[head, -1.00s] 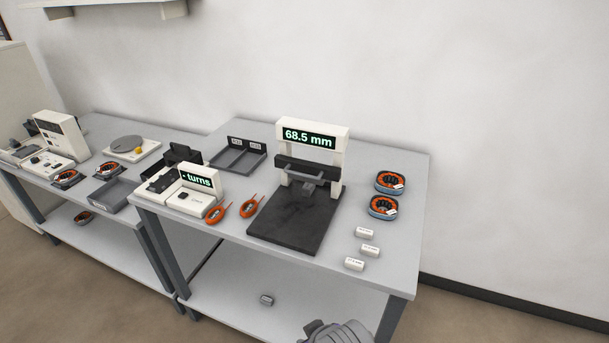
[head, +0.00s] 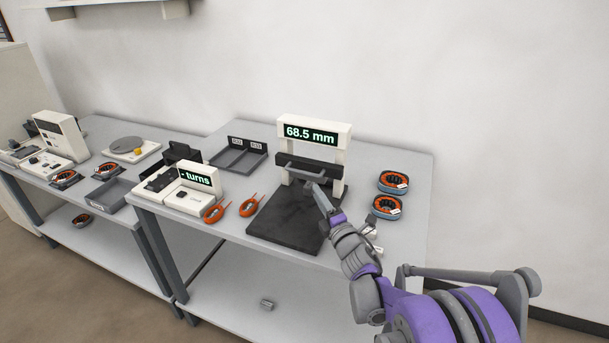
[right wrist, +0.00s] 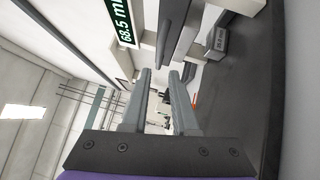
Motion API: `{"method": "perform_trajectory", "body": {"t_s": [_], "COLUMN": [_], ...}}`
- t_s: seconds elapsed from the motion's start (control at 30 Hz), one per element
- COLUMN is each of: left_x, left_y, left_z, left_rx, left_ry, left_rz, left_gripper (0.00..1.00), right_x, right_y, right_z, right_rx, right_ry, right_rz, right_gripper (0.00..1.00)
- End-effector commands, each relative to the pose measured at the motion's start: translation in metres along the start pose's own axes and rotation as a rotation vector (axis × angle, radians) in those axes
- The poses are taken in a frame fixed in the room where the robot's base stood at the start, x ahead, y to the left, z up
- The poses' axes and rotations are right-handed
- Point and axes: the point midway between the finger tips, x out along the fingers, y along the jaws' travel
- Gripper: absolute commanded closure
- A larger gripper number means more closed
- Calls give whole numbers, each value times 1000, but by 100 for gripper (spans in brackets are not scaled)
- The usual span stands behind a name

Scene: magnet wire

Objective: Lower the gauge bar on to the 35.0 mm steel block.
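The gauge (head: 341,133) stands on the right table and its display reads 68.5 mm. Its dark gauge bar (head: 291,161) is raised across the uprights, with a grey handle at its front. The steel block, labelled 35.0 mm, shows in the right wrist view (right wrist: 218,42) on the dark base plate; in the head view my gripper partly covers that spot. My right gripper (right wrist: 168,72) is open and empty, its fingertips just short of the grey handle (right wrist: 172,28). In the head view my right gripper (head: 318,190) is low in front of the bar. My left gripper is not in view.
Two orange-wound rings (head: 393,182) lie right of the gauge. My right arm covers most of the small white blocks (head: 371,221). Left are a turns counter (head: 197,200), orange coils (head: 250,205) and a dark divided tray (head: 238,156). The wall stands behind.

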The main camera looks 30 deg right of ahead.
Motion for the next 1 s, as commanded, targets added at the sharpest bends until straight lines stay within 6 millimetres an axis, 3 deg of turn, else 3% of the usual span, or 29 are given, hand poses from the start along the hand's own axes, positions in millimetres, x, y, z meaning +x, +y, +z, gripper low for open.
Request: {"method": "perform_trajectory", "body": {"t_s": [0.5, 0.7, 0.97, 1.0], "left_x": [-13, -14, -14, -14], "left_y": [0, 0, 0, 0], "left_z": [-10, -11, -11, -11], "left_rx": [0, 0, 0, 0], "left_ry": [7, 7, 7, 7], "left_rz": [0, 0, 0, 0], "left_gripper": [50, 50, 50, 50], "right_x": [88, 101, 102, 102], "right_y": [2, 1, 1, 1], "right_z": [0, 0, 0, 0], "right_rx": [8, 6, 7, 7], "right_ry": [-1, -2, -2, -2], "right_rz": [-1, -2, -2, -2], "right_gripper": [73, 73, 73, 78]}}
